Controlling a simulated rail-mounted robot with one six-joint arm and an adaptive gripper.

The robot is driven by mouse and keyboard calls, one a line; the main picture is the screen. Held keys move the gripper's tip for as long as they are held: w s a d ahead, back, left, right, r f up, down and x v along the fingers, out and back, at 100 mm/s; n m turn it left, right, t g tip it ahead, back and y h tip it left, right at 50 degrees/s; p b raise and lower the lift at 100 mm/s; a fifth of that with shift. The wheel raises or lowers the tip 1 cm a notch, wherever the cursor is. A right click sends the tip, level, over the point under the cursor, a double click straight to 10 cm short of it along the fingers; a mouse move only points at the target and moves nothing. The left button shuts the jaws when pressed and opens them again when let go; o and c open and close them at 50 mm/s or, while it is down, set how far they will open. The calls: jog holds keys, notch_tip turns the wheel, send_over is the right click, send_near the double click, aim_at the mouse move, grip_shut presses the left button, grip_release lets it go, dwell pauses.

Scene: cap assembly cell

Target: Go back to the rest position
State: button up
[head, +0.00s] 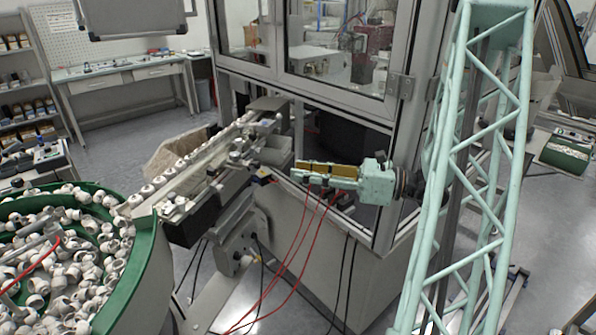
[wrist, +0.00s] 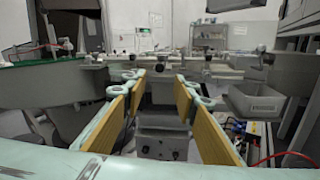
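My gripper (head: 298,172) shows in the middle of the head view, pale green with yellow-brown finger pads, pointing left. It is in front of the glazed machine cabinet and to the right of the cap feeder track (head: 188,165). In the wrist view my gripper (wrist: 160,84) has its two fingers well apart, with nothing held between them. White caps sit in a row along the track. No fingertip contact with anything shows.
A green-rimmed bowl (head: 148,240) full of loose white caps stands at the lower left. The cabinet (head: 395,85) rises close behind my gripper. Red cables (head: 305,240) hang below it. A grey bin (wrist: 255,102) is on the right in the wrist view.

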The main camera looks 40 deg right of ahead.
jog(key=shift+s, duration=0.1)
dwell(0.7)
jog(key=s+a+r+n+g+y, duration=0.25)
jog(key=a+n+g, duration=0.25)
jog(key=a, duration=0.8)
jog(key=s+a+r+n+g+h, duration=0.1)
jog(key=s+a+n+g, duration=0.45)
jog(key=a, duration=0.35)
jog(key=s+a+r+n+g+h, duration=0.1)
jog(key=s+a+n+g, duration=0.3)
jog(key=s+a, duration=0.3)
jog(key=s+a+n+g+h, duration=0.2)
jog(key=s+a+n+h, duration=0.25)
jog(key=s+n, duration=0.3)
jog(key=s+d+r+n+t+h, duration=0.4)
jog(key=d+r+n+t+h, duration=0.1)
jog(key=r+n, duration=0.3)
jog(key=shift+d+r+t+h, duration=0.4)
jog(key=shift+r+t+h, duration=0.05)
jog(key=shift+r+h, duration=0.35)
